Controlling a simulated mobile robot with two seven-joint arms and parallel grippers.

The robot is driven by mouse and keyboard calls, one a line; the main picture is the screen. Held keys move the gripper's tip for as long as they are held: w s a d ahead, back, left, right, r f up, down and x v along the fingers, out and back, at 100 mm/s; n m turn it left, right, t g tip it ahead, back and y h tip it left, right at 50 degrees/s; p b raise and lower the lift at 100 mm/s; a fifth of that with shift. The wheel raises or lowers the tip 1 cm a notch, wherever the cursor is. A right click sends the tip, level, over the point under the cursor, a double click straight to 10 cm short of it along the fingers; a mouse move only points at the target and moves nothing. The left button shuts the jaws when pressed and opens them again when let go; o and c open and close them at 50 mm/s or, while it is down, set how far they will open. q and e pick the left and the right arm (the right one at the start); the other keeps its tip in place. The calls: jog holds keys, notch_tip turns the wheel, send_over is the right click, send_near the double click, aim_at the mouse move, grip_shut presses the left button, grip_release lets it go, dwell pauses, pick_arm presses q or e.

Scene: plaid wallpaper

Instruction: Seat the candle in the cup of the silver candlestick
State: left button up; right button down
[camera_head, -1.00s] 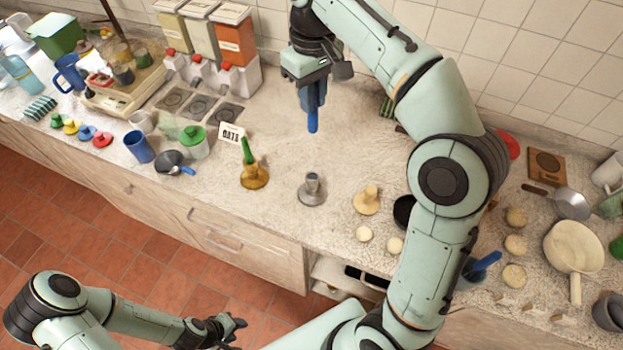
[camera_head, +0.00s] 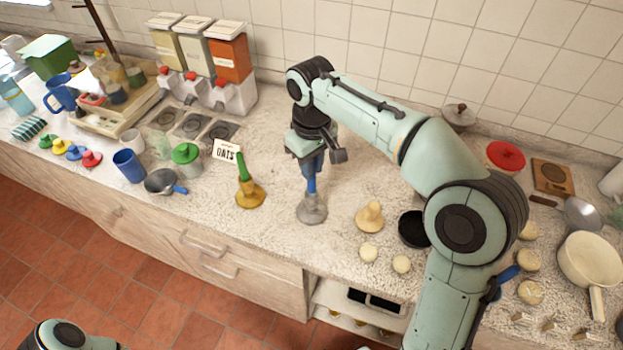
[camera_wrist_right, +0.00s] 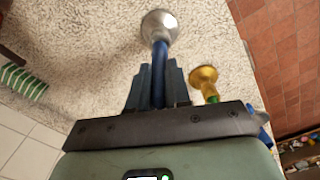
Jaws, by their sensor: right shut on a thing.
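The blue candle (camera_head: 312,184) is upright in my right gripper (camera_head: 313,170), which is shut on its upper part. The silver candlestick (camera_head: 311,210) stands on the counter directly below. The candle's lower end meets the candlestick's top in the head view; I cannot tell whether it is inside the cup. In the right wrist view the candle (camera_wrist_right: 159,72) runs from between the fingers (camera_wrist_right: 157,84) to the silver candlestick (camera_wrist_right: 158,24), overlapping its cup. My left gripper is out of view.
A gold candlestick (camera_head: 250,197) with a green candle (camera_head: 242,166) stands close on the left. A wooden knobbed piece (camera_head: 370,217) and pale round pieces (camera_head: 369,253) lie to the right. The counter's front edge is near.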

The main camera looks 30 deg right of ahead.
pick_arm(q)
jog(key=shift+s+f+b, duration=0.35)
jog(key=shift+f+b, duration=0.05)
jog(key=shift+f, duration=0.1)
pick_arm(e)
jog(key=shift+f, duration=2.1)
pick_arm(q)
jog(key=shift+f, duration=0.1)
pick_arm(e)
jog(key=shift+f, duration=0.1)
jog(key=c, duration=1.1)
grip_release()
jog(key=shift+f, duration=0.1)
notch_tip(320, 180, up, 12)
jog(key=p, duration=0.3)
jog(key=shift+r, duration=0.2)
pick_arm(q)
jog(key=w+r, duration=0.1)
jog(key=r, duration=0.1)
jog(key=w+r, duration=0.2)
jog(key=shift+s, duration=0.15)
